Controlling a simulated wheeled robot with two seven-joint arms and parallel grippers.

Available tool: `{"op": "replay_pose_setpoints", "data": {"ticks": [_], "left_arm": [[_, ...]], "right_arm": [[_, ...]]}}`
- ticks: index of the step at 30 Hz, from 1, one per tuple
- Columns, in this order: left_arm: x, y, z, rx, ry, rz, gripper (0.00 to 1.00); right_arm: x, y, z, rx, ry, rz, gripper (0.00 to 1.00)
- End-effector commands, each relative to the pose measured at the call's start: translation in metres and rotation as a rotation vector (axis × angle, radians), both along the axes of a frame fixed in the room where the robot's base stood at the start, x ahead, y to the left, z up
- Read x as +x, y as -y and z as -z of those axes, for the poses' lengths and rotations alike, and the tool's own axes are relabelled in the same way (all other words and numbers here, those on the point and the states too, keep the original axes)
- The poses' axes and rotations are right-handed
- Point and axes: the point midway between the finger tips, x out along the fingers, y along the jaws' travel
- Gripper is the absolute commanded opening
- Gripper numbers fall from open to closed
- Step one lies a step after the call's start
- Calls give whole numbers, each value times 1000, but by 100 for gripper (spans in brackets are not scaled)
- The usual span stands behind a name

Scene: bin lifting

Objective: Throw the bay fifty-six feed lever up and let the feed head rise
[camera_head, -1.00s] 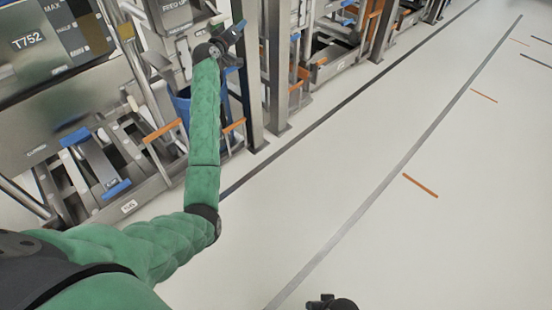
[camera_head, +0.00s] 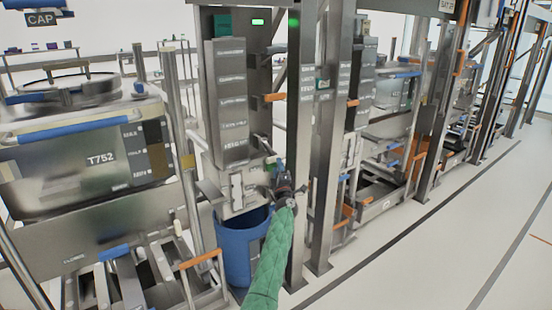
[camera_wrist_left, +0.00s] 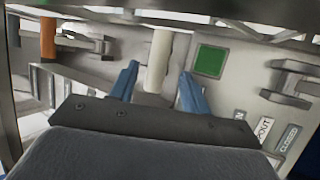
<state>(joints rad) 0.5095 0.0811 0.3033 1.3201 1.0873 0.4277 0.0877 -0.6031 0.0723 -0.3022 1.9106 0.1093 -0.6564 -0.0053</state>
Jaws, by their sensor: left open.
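My left gripper (camera_head: 281,168) is up at the front of a grey metal bay station, beside its control box (camera_head: 237,190). In the left wrist view my left gripper (camera_wrist_left: 158,85) is open, with its two blue fingers apart. A pale cylindrical lever handle (camera_wrist_left: 160,55) lies between the fingers, with no clear sign of them gripping it. I cannot read a bay number, so I cannot tell whether this is the bay fifty-six feed lever. In the head view my gripper hides most of the lever. My right gripper is not in view.
A blue bin (camera_head: 245,250) stands below the control box. Steel posts (camera_head: 301,120) rise close on the right of my left gripper. A tank marked T752 (camera_head: 95,160) is at the left. An orange handle (camera_wrist_left: 48,38) sits left in the wrist view. The floor (camera_head: 440,250) at right is clear.

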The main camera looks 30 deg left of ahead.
Motion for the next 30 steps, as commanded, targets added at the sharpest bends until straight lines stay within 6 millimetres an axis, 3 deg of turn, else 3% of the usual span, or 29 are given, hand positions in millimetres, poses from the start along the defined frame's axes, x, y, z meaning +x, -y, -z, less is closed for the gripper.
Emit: {"op": "replay_pose_setpoints", "data": {"ticks": [12,25,26,30], "left_arm": [[38,-36,-23,4,-1,1,47],[45,-42,-27,2,-1,2,47],[45,-42,-27,2,-1,2,45],[45,-42,-27,2,-1,2,18]], "right_arm": [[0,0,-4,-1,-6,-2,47],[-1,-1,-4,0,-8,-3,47],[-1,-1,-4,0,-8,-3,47],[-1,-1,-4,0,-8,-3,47]]}}
